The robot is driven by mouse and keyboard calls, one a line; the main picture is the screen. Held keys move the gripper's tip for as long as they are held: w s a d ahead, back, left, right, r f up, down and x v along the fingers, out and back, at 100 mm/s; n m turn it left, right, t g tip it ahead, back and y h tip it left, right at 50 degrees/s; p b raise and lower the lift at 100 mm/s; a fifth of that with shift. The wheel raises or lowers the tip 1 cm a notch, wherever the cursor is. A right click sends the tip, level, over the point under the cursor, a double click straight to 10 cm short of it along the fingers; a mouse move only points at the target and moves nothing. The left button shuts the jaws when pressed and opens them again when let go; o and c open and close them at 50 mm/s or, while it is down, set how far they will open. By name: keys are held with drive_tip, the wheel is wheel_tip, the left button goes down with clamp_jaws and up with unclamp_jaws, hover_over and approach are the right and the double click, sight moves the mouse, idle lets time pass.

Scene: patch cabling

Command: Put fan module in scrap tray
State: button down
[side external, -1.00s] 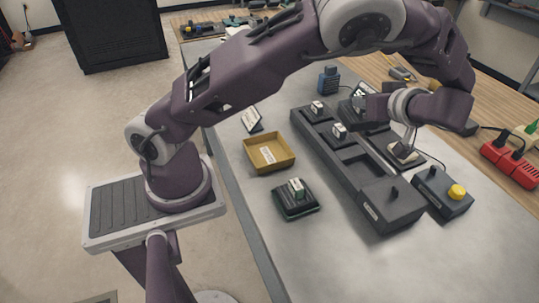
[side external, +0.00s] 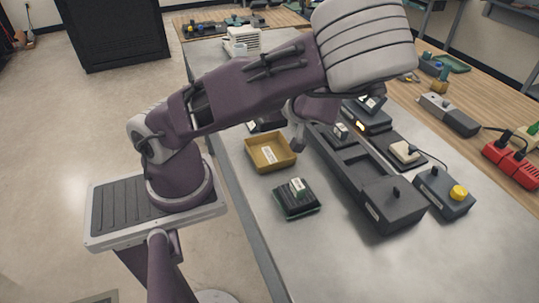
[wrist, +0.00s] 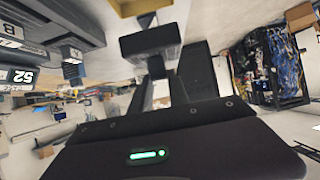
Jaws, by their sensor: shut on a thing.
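My gripper (side external: 298,141) hangs just right of the yellow tray (side external: 259,163), above the table, near the long dark rack. In the wrist view my gripper (wrist: 159,70) is shut on a dark block (wrist: 150,42), which I take to be the fan module. In the side view the held block is mostly hidden by my arm. The yellow tray is shallow and open, with a white label inside that I cannot read. I take it to be the scrap tray.
A dark long rack (side external: 372,178) with a module stands to the right. A dark green-edged base (side external: 297,206) with a small light module sits in front of the tray. A box with a yellow button (side external: 457,191) stands farther right. The near table surface is clear.

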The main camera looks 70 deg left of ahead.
wheel_tip(320, 180, down, 12)
idle(0.3)
drive_tip(key=c, duration=1.3)
unclamp_jaws()
drive_tip(key=shift+f, duration=0.1)
drive_tip(key=shift+o, duration=0.2)
